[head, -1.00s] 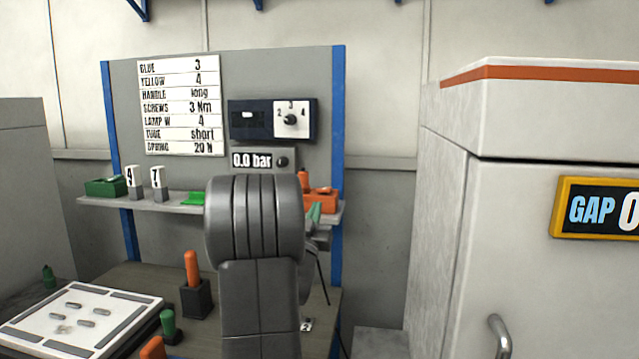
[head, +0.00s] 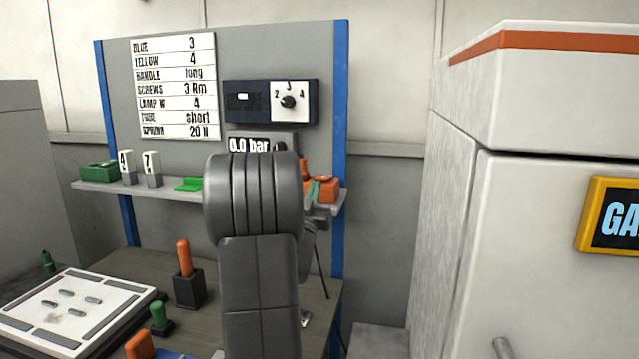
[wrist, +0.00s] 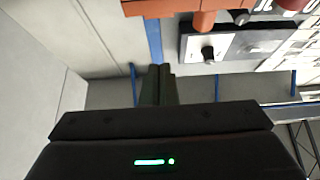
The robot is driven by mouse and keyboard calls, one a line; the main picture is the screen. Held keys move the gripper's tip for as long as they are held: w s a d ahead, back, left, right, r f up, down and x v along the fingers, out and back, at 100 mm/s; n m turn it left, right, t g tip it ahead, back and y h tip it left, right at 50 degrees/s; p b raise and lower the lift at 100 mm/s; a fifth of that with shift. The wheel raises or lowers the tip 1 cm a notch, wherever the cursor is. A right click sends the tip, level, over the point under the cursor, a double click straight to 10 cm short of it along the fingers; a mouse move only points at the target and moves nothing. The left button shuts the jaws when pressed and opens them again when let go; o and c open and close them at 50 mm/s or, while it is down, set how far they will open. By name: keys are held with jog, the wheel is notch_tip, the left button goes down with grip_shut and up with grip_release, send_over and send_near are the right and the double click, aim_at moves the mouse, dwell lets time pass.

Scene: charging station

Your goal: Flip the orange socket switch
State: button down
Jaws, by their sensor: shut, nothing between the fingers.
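An orange socket block (head: 327,188) sits at the right end of the shelf. An orange upright piece (head: 304,168) stands at its left, partly behind my arm. In the wrist view the orange block (wrist: 160,7) is cut off by the top edge, and the orange stub (wrist: 203,21) points down in the picture. My gripper (wrist: 158,72) is shut and empty, its dark fingers apart from the orange block in that picture. In the head view my arm hides most of the gripper; a greenish piece before the block may be its fingers.
The shelf (head: 90,187) also bears a green box (head: 100,172), two numbered blocks and a green piece (head: 188,184). A panel with a dial (head: 289,101) is above it. A blue post (head: 341,120) stands behind the shelf's right end. A grey cabinet (head: 550,100) stands at right.

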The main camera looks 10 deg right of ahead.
aim_at(321, 180)
jog(key=w+d+p, duration=0.1)
jog(key=w, duration=0.1)
jog(key=w+d+r+p, duration=0.1)
jog(key=w+p, duration=0.1)
jog(key=w, duration=0.1)
jog(key=w+d+r+p, duration=0.1)
jog(key=w, duration=0.1)
jog(key=shift+w, duration=0.25)
jog(key=shift+s+f, duration=0.1)
jog(key=shift+f, duration=0.45)
jog(key=shift+f, duration=0.1)
